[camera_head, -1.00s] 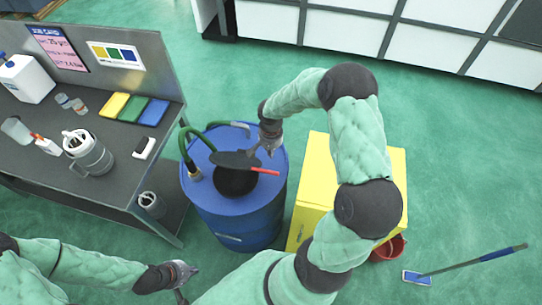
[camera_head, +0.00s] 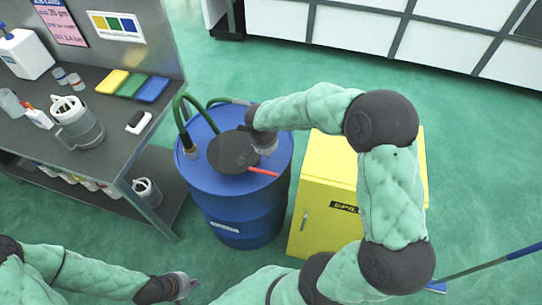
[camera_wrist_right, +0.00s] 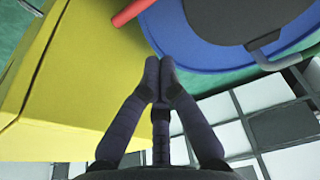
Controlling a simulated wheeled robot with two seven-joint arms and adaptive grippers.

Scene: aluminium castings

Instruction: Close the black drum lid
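The blue drum (camera_head: 240,212) stands between the bench and the yellow cabinet. Its round black lid (camera_head: 228,155) now lies about flat over the opening; any small gap under it cannot be made out. A red handle (camera_head: 262,172) sticks out at the lid's right front. My right gripper (camera_head: 266,150) is at the lid's right edge. In the right wrist view its fingertips (camera_wrist_right: 160,68) are together with nothing between them, beside the drum top (camera_wrist_right: 185,42), the lid (camera_wrist_right: 225,18) and the red handle (camera_wrist_right: 132,12). My left gripper (camera_head: 186,285) is low, away from the drum.
The yellow cabinet (camera_head: 320,215) stands close to the drum's right. Green hoses (camera_head: 180,115) arch over the drum's back left. The grey bench (camera_head: 115,150) with jugs and coloured pads is at left. A mop handle (camera_head: 490,264) is at right. Green floor is open behind the drum.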

